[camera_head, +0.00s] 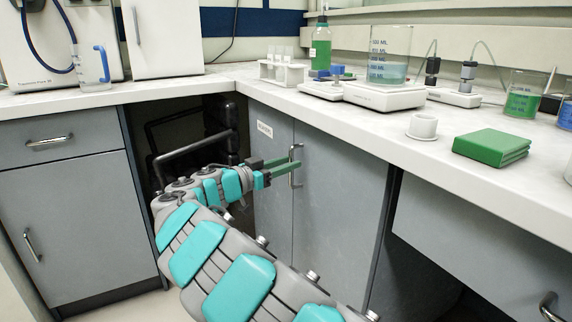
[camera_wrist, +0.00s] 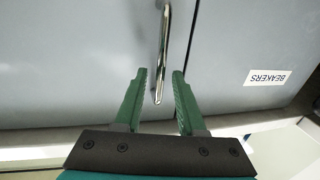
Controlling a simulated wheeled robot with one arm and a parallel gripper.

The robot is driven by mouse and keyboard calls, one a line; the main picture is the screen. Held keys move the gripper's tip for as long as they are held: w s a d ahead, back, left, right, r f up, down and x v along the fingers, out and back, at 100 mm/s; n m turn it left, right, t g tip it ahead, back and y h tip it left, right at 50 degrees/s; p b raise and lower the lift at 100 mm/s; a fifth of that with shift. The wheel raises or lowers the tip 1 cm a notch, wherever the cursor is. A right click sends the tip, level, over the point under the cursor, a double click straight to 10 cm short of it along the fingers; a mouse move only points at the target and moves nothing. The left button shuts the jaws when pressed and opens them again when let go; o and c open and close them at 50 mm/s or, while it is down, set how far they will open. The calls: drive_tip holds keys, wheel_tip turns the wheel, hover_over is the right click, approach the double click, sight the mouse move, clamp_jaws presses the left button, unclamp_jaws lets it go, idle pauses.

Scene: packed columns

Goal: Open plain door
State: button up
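The plain door (camera_head: 338,205) is a grey cabinet door under the right-hand counter, and it is shut. In the wrist view it fills the left side (camera_wrist: 70,65). Its metal bar handle (camera_head: 291,178) stands upright near the door's left edge. My gripper (camera_head: 297,165) has green fingers and reaches the handle from the left. In the wrist view the fingers of my gripper (camera_wrist: 159,73) are apart, with the handle's near end (camera_wrist: 158,92) between them. A gap shows on both sides of the bar. Whether the fingertips reach past the bar is hard to tell.
The door labelled BEAKERS (camera_head: 268,185) is beside it on the left, shut. A dark open recess (camera_head: 215,115) with black frames lies behind my arm. The counter (camera_head: 330,115) above bears scales, beakers and a green book (camera_head: 491,145). Open knee space lies right of the plain door.

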clamp_jaws()
idle(1.2)
